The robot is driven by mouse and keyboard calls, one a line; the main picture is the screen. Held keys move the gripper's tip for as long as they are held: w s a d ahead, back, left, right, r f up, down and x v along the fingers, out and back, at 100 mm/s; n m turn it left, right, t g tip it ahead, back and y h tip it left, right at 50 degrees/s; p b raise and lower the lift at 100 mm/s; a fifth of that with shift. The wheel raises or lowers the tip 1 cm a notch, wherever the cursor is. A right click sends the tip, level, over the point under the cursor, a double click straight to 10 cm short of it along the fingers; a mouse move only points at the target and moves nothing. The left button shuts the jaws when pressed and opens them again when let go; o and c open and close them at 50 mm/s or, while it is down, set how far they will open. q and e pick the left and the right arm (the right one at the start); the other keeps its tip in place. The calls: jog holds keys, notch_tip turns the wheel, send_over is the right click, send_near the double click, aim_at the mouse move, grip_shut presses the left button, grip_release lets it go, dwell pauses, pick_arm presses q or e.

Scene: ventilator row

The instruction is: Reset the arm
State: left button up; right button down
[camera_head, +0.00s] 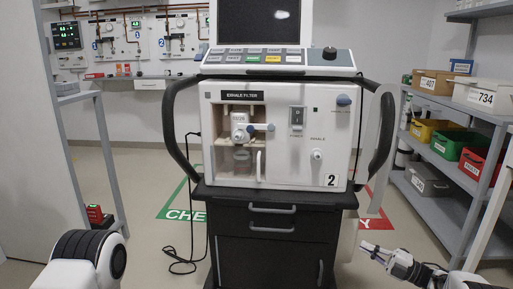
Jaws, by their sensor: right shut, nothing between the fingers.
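My right gripper (368,247) is at the lower right, its fingers pointing left. It is shut and holds nothing. It is in front of and to the right of the black cart (270,238), and I cannot tell the exact gap. Part of my left arm (85,258) shows at the lower left as a white link with a black joint. My left gripper is out of view. A white ventilator (334,132), marked 2, stands on the cart. Its filter compartment (260,168) is on the left of its front, under the label EXHALE FILTER.
Shelves (452,195) with bins stand at the right. A grey rack (88,97) stands at the left. Green (172,207) and red floor markings flank the cart. A black cable (192,225) hangs left of the cart. Some floor is clear on both sides.

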jog(key=a+f+m+t+h, duration=0.3)
jog(key=a+f+m+h, duration=0.1)
jog(key=a+m, duration=0.5)
jog(key=s+a+f+m+g+h+p, duration=0.1)
jog(key=s+a+f+m+h, duration=0.4)
jog(key=s+f+m, duration=0.25)
jog(key=s+d+f+m+g+h, duration=0.1)
jog(key=s+f+m+g+h, duration=0.2)
jog(key=s, duration=0.7)
jog(key=s+f+m+g+h, duration=0.25)
jog(key=s+f, duration=0.35)
jog(key=s, duration=0.5)
jog(key=s+d+m+g+h, duration=0.1)
jog(key=s+d+m+g, duration=0.15)
jog(key=s, duration=0.65)
jog(key=s+d+m+g+h, duration=0.15)
jog(key=s+g, duration=0.25)
jog(key=s, duration=0.5)
notch_tip(320, 180, up, 38)
jog(key=s+m+g+p, duration=0.1)
jog(key=p, duration=3.7)
jog(key=shift+s+d+r, duration=0.15)
jog(key=shift+s, duration=0.05)
